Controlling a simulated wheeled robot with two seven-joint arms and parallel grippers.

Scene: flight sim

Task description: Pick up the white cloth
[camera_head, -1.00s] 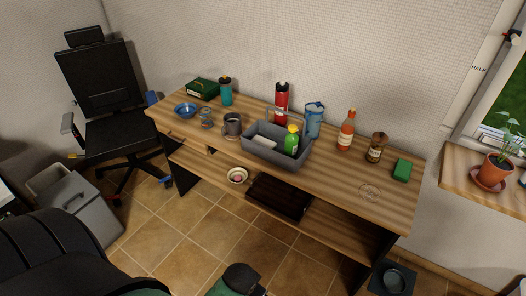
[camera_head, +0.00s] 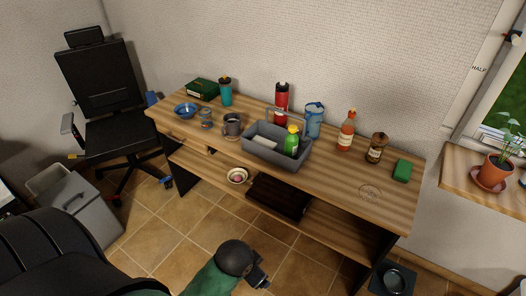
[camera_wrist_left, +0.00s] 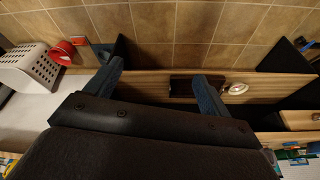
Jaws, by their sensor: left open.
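A small white flat thing, which looks like the white cloth (camera_head: 264,143), lies inside the grey caddy (camera_head: 276,158) on the wooden desk, left of a green bottle (camera_head: 291,141). It is partly hidden by the caddy's wall. My left gripper (camera_head: 262,281) is low in front of the desk, at the bottom of the head view, well away from the caddy. In the left wrist view its two fingers (camera_wrist_left: 158,85) are spread with nothing between them. The cloth cannot be made out in the wrist view. My right gripper is not in view.
The desk (camera_head: 340,176) also holds a grey mug (camera_head: 232,125), a red bottle (camera_head: 281,103), a blue-lidded jug (camera_head: 314,120) and a sauce bottle (camera_head: 346,131). A bowl (camera_head: 237,176) and dark box (camera_head: 278,197) sit on the lower shelf. The desk's front right is mostly clear.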

